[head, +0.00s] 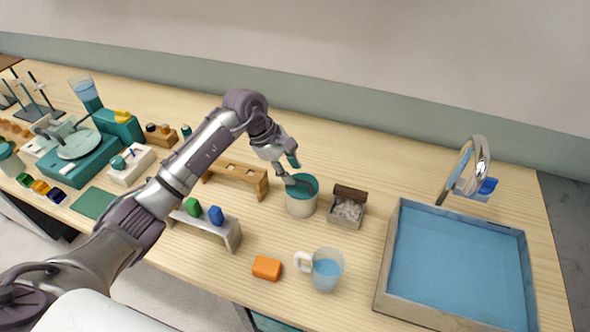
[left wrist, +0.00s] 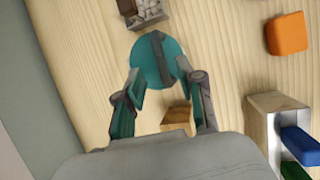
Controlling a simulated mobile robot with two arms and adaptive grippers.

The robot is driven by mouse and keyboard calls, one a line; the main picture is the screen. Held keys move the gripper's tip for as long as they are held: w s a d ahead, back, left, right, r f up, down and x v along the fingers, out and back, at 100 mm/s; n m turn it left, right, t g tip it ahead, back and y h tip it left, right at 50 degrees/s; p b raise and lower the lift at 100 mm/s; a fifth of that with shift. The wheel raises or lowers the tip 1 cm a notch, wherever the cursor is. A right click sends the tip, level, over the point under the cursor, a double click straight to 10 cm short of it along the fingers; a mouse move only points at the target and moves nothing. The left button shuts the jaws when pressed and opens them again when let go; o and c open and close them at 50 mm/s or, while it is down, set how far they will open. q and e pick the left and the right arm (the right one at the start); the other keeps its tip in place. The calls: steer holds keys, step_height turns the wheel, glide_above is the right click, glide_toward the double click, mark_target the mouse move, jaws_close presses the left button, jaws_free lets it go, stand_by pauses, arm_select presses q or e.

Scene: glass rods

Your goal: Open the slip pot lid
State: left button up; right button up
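The slip pot (head: 300,206) is a cream pot standing on the wooden counter, with a teal lid (head: 307,186) on top. In the left wrist view the lid (left wrist: 173,74) is a teal disc with a dark grey bar handle (left wrist: 157,55) across it. My left gripper (head: 288,172) is above the lid's left side. In the left wrist view the left gripper (left wrist: 158,80) has its fingers spread, with nothing gripped between them. The gripper hides part of the lid in the head view. My right gripper is not in view.
A box of pale lumps (head: 346,211) stands close right of the pot. A wooden rack (head: 240,178) is to its left. A mug (head: 326,271) and an orange block (head: 266,268) lie in front. A sink basin (head: 440,312) is at right.

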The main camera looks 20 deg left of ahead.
arm_select(q)
steer(key=shift+d+f, duration=0.3)
steer(key=shift+f, duration=0.2)
steer(key=shift+d+f, duration=0.15)
steer(key=shift+f, duration=0.2)
steer(key=shift+w+d+f, duration=0.1)
steer(key=shift+w+f, duration=0.05)
steer(key=shift+f, duration=0.2)
steer(key=shift+c, duration=0.2)
jaws_close()
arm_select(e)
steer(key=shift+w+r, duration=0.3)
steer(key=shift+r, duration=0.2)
